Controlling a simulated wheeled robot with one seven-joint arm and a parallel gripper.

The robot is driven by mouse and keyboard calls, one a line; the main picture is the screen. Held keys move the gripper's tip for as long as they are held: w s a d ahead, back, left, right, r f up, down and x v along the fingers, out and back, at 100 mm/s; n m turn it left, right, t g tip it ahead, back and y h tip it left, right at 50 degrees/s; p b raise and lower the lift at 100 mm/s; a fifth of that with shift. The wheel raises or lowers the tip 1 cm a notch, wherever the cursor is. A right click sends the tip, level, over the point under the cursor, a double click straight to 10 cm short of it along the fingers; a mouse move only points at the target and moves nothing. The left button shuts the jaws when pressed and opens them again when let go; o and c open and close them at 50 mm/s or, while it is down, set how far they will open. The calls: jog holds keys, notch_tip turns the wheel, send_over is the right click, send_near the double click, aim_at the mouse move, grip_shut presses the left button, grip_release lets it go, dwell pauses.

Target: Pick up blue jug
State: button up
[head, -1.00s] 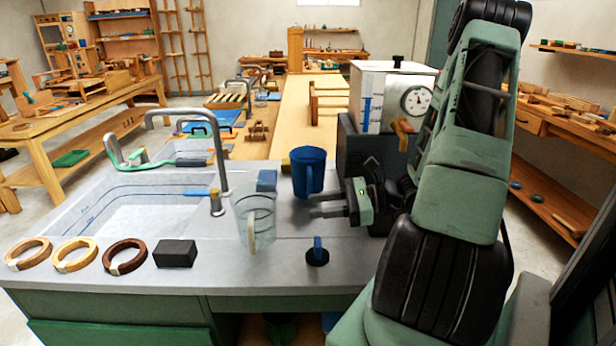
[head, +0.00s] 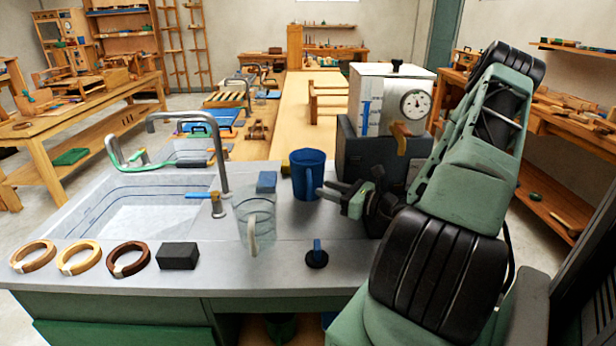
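The blue jug (head: 303,170) stands upright on the grey worktop, behind the clear jug and left of the dark block under the white tank. Its handle is on the side toward my gripper. My gripper (head: 326,190) is just right of the blue jug, level with its lower half, with its fingers pointing left at the handle. The two fingers show apart, with nothing seen held between them. I cannot tell whether a fingertip touches the handle.
A clear jug (head: 256,226) stands close by, front left. A black stopper with a blue grip (head: 317,255) lies in front. A white tank with a dial (head: 385,98) stands behind my gripper. The sink (head: 150,208) and tap (head: 221,160) are left.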

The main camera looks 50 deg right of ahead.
aim_at(309, 184)
jog(key=shift+w+a+f+p, duration=0.15)
jog(key=shift+w+p, duration=0.3)
jog(key=shift+w, duration=1.25)
jog(key=shift+w+a+f+p, duration=0.15)
jog(key=shift+w+p, duration=0.25)
jog(key=shift+w, duration=1.25)
jog(key=shift+r, duration=0.15)
grip_shut()
